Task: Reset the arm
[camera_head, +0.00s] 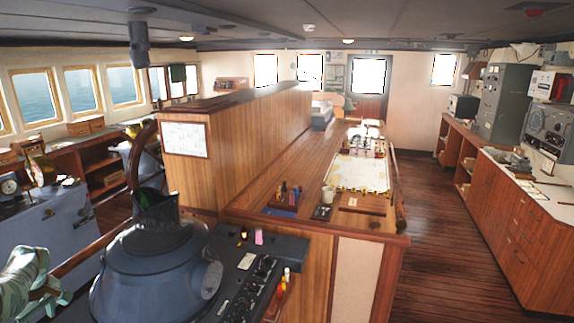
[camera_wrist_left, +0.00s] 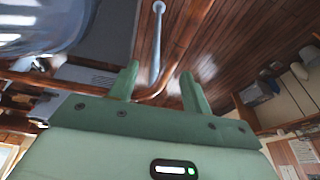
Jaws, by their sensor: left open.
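My left gripper (camera_wrist_left: 159,72) shows in the left wrist view with its two green fingers spread apart. Nothing is between the fingers, and they touch nothing that I can see. Behind them are a pale vertical pole, a curved wooden rail and the dark plank floor. In the head view, pale green parts of my left arm (camera_head: 30,283) show at the lower left edge, beside the large grey-blue console. The fingers cannot be made out clearly there. My right arm and right gripper are in neither view.
A domed grey-blue instrument (camera_head: 150,270) and a black control panel (camera_head: 262,272) stand close in front. A wooden chart table (camera_head: 300,222) holds a chart (camera_head: 357,174) and small items. Counters line both sides. The plank floor (camera_head: 445,230) at right is clear.

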